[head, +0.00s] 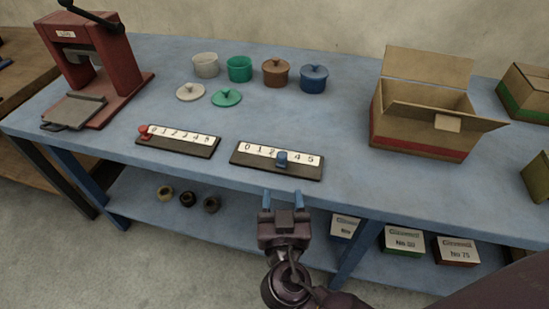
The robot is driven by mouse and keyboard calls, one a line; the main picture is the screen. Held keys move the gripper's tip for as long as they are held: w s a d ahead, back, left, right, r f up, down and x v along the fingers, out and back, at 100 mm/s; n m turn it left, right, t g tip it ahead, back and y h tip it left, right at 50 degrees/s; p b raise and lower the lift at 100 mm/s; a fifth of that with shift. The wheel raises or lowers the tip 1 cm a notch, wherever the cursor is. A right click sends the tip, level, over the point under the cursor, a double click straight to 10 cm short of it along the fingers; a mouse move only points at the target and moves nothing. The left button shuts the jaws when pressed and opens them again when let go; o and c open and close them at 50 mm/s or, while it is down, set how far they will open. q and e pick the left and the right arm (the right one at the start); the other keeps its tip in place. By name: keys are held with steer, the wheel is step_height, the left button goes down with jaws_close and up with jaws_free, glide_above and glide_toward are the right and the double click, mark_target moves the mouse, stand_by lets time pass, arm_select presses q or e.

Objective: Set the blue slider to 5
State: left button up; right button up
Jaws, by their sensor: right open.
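The blue slider (281,158) is a small blue knob on the right-hand numbered scale (250,161), a dark base with a white strip. The knob stands between the 2 and the 4 and hides the mark there; the 5 is near the strip's right end. My right gripper (283,199) is open and empty, its two blue fingertips pointing towards the table's front edge, below the slider in the picture and apart from it. My left gripper is not in view.
A second scale (180,145) with a red knob (143,131) lies to the left. A red press (88,60), several pots (240,68) and an open carton (420,130) stand on the blue table (330,120). Small boxes (403,241) sit on the lower shelf.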

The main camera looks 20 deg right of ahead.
mark_target(282, 161)
steer(key=x, duration=1)
steer(key=shift+w+d, duration=0.25)
steer(key=shift+c, duration=0.3)
jaws_close()
steer(key=shift+s, duration=0.1)
